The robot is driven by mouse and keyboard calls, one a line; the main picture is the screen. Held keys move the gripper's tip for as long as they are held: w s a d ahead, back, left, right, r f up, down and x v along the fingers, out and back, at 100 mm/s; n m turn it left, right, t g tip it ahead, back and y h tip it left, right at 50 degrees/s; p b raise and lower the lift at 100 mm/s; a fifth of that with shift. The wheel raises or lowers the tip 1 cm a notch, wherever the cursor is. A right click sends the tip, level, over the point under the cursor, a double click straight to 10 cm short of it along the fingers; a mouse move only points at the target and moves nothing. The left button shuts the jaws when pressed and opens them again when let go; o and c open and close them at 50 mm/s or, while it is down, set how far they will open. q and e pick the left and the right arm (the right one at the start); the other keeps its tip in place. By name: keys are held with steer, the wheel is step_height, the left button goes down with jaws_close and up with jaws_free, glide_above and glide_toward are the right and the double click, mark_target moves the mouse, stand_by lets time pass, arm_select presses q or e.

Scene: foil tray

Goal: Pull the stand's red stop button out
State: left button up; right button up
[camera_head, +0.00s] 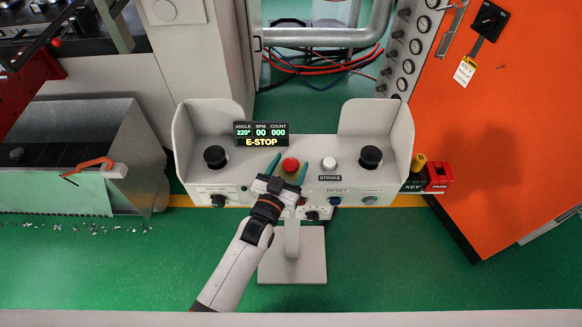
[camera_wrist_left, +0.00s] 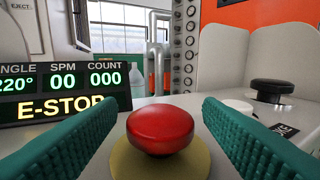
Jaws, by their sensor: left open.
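The red stop button (camera_head: 290,165) stands at the top middle of the grey stand (camera_head: 240,172). In the left wrist view the red button (camera_wrist_left: 160,128) is a mushroom cap on a yellow base ring (camera_wrist_left: 132,165). My left gripper (camera_head: 288,169) is open, with one green finger on each side of the button. In the left wrist view a gap shows between the cap and both fingers. The display (camera_head: 261,134) behind the button reads E-STOP, and it also shows in the left wrist view (camera_wrist_left: 62,82). My right gripper is in neither view.
A white button (camera_head: 329,163) sits right of the red one. Black palm buttons stand at the stand's left (camera_head: 215,156) and right (camera_head: 371,157) ends, inside curved guards. An orange cabinet (camera_head: 500,130) is at right. A key box (camera_head: 439,176) is beside the stand.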

arm_select(q)
steer(key=shift+w+d, duration=0.25)
steer(key=shift+w, duration=0.35)
jaws_close()
steer(key=shift+r+p, duration=0.65)
steer(key=shift+r, duration=0.15)
steer(key=shift+f, duration=0.1)
jaws_free()
steer(key=shift+s, duration=0.1)
